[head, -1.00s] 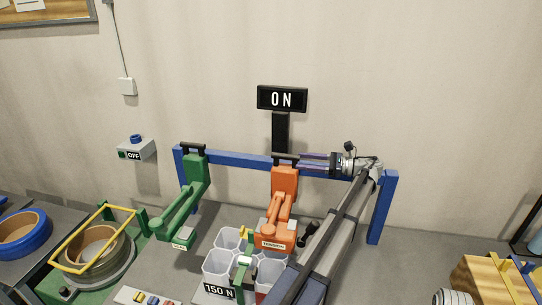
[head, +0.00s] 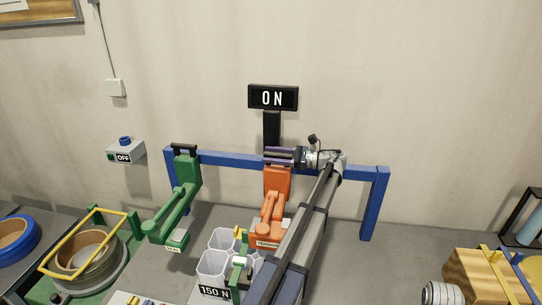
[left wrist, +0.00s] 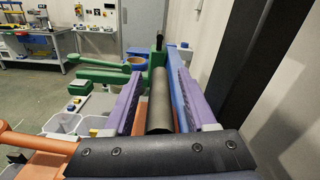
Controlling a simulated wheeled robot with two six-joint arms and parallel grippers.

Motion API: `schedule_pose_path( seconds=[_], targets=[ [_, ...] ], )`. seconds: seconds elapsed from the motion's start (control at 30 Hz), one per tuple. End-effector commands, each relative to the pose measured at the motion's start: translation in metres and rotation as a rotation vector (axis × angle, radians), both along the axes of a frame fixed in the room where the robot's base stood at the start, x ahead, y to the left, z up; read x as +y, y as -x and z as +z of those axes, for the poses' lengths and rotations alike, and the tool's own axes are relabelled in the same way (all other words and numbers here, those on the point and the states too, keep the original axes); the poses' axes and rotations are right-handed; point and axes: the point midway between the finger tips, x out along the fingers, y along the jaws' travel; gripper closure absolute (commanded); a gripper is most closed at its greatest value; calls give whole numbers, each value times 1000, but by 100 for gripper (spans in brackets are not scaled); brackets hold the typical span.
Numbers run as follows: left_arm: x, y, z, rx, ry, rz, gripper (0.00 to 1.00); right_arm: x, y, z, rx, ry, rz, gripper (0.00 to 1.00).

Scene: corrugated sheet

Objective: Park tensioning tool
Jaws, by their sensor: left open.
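The orange tensioning tool (head: 271,212) stands against the blue rail (head: 222,158) with its lever angled down and forward. My left gripper (head: 269,155) reaches in from the right at the tool's top, and its purple fingers cover the tool's handle in the head view. In the left wrist view the open fingers (left wrist: 156,92) lie on either side of a black bar-like handle (left wrist: 158,108), with visible space to its left. Contact on the right side cannot be told. Orange parts (left wrist: 35,140) show below. My right gripper is not in view.
A green tool (head: 180,205) hangs on the rail to the left. Clear bins (head: 214,264) with a "150 N" sign stand in front. A grey "OFF" switch box (head: 125,151) is on the wall.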

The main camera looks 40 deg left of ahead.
Motion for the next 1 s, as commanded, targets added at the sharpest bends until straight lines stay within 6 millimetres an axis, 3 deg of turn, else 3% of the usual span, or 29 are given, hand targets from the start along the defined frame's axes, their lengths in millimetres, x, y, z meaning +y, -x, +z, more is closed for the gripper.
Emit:
schedule_pose_path(
  seconds=[0.33, 0.83, 1.0],
  targets=[
    [3, 2, 0, 0, 0, -1, 43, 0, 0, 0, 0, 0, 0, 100],
    [3, 2, 0, 0, 0, 0, 99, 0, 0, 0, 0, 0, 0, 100],
    [3, 2, 0, 0, 0, 0, 100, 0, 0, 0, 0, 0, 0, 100]
  ],
)
